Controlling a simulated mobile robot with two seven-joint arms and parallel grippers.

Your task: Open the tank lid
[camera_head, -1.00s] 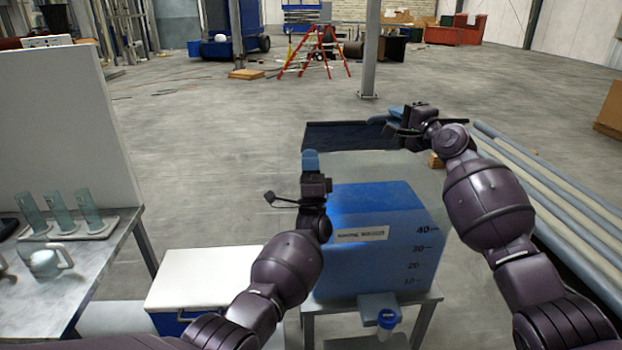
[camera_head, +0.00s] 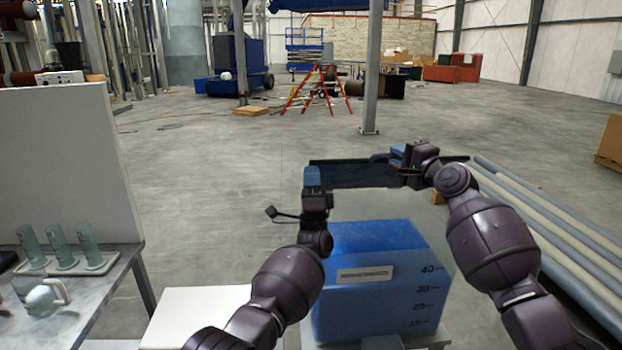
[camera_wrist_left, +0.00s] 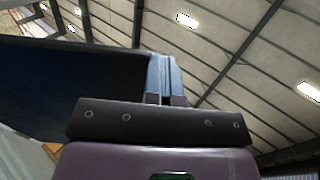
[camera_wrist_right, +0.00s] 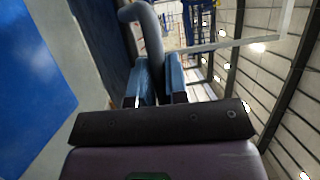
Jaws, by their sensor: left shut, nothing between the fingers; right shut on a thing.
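The tank (camera_head: 385,245) is a see-through box of blue liquid with a label and a number scale. Its dark lid (camera_head: 350,175) is raised above the far part of the tank top, and also shows in the left wrist view (camera_wrist_left: 70,85). My right gripper (camera_head: 397,153) is shut on the lid's grey curved handle (camera_wrist_right: 150,35), which passes between its blue fingers (camera_wrist_right: 162,80). My left gripper (camera_head: 312,176) is shut and empty, beside the lid's left end. Whether it touches the lid cannot be told.
A metal table (camera_head: 85,300) with several glass vessels and a white board (camera_head: 60,150) stands at the left. A white-topped box (camera_head: 195,310) is left of the tank. Long pipes (camera_head: 530,220) lie at the right. The floor beyond the lid is clear up to a post (camera_head: 372,80).

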